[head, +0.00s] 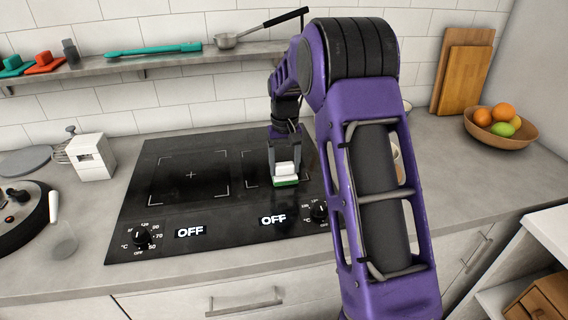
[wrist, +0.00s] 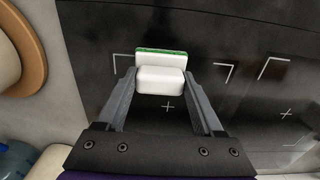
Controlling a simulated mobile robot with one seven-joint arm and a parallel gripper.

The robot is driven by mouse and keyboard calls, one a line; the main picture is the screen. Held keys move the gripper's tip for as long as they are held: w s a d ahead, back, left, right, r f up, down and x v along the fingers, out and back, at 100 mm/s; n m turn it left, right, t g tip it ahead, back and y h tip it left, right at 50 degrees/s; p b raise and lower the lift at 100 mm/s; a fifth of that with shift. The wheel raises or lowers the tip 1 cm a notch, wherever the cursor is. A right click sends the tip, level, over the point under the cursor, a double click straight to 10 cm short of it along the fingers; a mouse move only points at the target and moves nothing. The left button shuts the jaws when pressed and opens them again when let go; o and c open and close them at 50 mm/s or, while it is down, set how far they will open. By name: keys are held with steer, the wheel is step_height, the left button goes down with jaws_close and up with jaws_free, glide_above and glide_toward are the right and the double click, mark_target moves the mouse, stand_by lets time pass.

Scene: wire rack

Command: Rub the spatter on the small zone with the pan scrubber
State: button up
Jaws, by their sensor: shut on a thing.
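The pan scrubber (head: 286,170) is a white block with a green underside. My gripper (head: 285,164) is shut on it, and the green side faces down to the black hob (head: 140,215). In the wrist view the scrubber (wrist: 160,77) sits between the two fingers of my gripper (wrist: 160,88). It is over the right zone (head: 254,180), which white corner marks outline; the same zone shows in the wrist view (wrist: 205,90). The scrubber is at or just above the glass; I cannot tell if it touches. I cannot make out any spatter; the scrubber and arm hide part of this zone.
The left zone (head: 190,176) is clear. Knobs (head: 142,236) and OFF displays line the hob's front. A white box (head: 92,157) stands left. A fruit bowl (head: 502,137) and cutting boards (head: 463,75) stand right.

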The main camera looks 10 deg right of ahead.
steer(key=shift+s, duration=1.05)
steer(key=shift+w, duration=0.1)
steer(key=shift+w+r+p, duration=0.1)
steer(key=shift+w+p, duration=0.3)
steer(key=shift+w, duration=0.3)
steer(key=shift+w+f, duration=0.2)
steer(key=shift+w, duration=0.55)
steer(key=shift+p, duration=0.35)
steer(key=shift+w+r+p, duration=0.15)
steer(key=shift+w+p, duration=0.3)
steer(key=shift+w, duration=2.3)
steer(key=shift+s+b, duration=0.5)
steer(key=shift+s, duration=1)
